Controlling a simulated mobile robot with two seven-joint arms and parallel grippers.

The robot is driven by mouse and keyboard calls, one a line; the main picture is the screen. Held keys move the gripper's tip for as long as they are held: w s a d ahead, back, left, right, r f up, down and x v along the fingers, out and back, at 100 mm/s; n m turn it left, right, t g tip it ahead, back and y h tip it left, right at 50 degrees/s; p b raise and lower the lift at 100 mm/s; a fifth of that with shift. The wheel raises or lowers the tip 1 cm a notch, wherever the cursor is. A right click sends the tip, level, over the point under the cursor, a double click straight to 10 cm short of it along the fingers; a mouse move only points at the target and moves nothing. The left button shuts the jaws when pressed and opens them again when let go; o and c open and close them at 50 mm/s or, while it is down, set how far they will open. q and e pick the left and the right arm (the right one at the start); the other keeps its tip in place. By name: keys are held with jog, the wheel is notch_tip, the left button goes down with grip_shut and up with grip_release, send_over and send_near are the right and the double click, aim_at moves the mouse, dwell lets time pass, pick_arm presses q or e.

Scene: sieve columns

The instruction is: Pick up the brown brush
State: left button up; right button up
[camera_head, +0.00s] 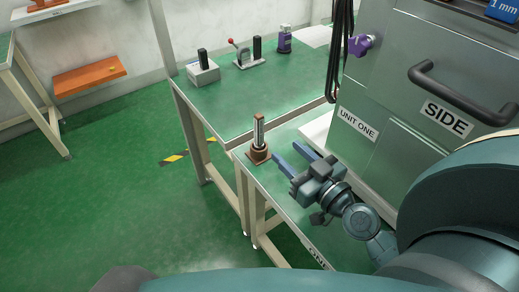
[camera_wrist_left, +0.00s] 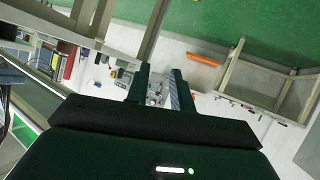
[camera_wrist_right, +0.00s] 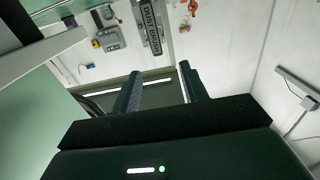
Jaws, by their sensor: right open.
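The brown brush (camera_head: 258,154) stands upright on the near table, close to its left edge. It has a brown base and a metallic, brown-topped handle. My right gripper (camera_head: 286,151) is open, its two blue fingers pointing toward the brush from the right. The fingers are empty and appear just short of the brush; I cannot tell the exact gap. The right wrist view shows the same fingers (camera_wrist_right: 159,70) apart, and I cannot make out the brush there. My left gripper (camera_wrist_left: 160,70) shows only in its wrist view, with fingers apart and nothing between them.
A large grey-green cabinet (camera_head: 395,95) stands right of the brush, with a dark handle (camera_head: 460,95) and hanging black cables (camera_head: 338,50).

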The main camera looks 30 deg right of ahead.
aim_at(261, 120)
jog(key=w+p, duration=0.1)
jog(key=w, duration=0.1)
jog(key=w+p, duration=0.1)
jog(key=w, duration=0.2)
jog(key=w+p, duration=0.1)
jog(key=w, duration=0.2)
jog(key=shift+w+a+r, duration=0.1)
jog(key=shift+a+r, duration=0.1)
jog(key=shift+a, duration=0.15)
jog(key=shift+w+r+p, duration=0.2)
jog(key=shift+w+p, duration=0.1)
jog(key=w, duration=0.1)
jog(key=w+p, duration=0.1)
jog(key=w, duration=0.1)
jog(key=shift+w+a+r+p, duration=0.15)
jog(key=shift+w+r+p, duration=0.1)
jog(key=shift+w+p, duration=0.1)
jog(key=shift+w, duration=0.35)
pick_arm(q)
notch_tip(261, 120, up, 3)
jog(key=shift+f+m, duration=0.1)
jog(key=shift+m, duration=0.5)
pick_arm(e)
jog(key=shift+w+a+f, duration=0.1)
jog(key=shift+f, duration=0.05)
